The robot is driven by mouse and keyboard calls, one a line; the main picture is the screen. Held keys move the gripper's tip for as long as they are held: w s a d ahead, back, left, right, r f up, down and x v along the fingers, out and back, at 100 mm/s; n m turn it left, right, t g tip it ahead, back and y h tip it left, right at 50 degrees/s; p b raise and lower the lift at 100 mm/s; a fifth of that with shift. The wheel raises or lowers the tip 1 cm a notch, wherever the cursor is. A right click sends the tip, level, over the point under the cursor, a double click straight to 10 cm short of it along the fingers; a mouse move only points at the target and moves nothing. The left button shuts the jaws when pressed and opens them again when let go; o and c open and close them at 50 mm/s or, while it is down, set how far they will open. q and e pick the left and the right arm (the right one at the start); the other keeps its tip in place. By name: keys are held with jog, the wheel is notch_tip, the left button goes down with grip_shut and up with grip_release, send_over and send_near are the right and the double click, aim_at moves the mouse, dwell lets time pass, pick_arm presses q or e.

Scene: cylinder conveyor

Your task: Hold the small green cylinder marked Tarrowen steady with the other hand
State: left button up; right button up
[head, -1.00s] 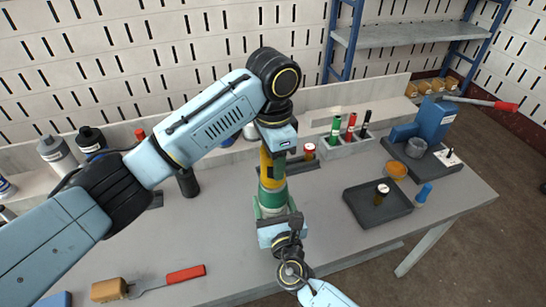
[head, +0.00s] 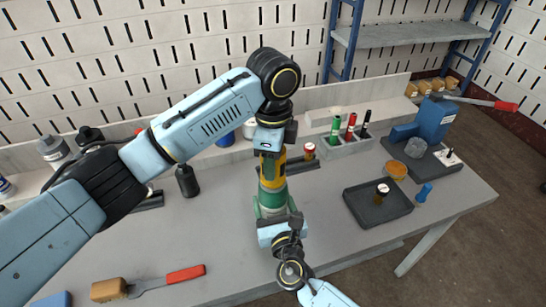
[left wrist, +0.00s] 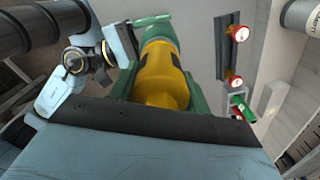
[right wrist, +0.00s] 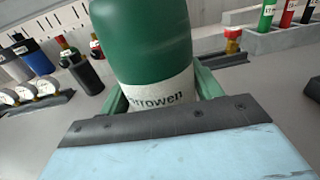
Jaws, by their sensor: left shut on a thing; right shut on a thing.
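The green cylinder (head: 271,198) stands about upright over the middle of the bench. Its pale band reads "...rrowen" in the right wrist view (right wrist: 145,45), the first letters partly hidden. My right gripper (head: 270,209) comes from below and is shut around the cylinder's lower part, green fingers on both sides. A yellow part with black marks (head: 271,180) sits in line on top of the green body. My left gripper (head: 270,156) points down from above and is shut on this yellow part, also seen in the left wrist view (left wrist: 160,80). Whether the two parts are separate I cannot tell.
A grey rack (head: 345,148) holds coloured tubes. A red-handled tool (head: 185,274) lies front left. A black bottle (head: 187,181) stands behind.

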pick_arm(q)
jog(key=m, duration=0.5)
jog(key=shift+m, duration=0.3)
jog(key=shift+m, duration=0.4)
jog(key=m, duration=0.5)
jog(key=shift+m, duration=0.4)
jog(key=o, duration=1.2)
jog(key=shift+o, duration=0.2)
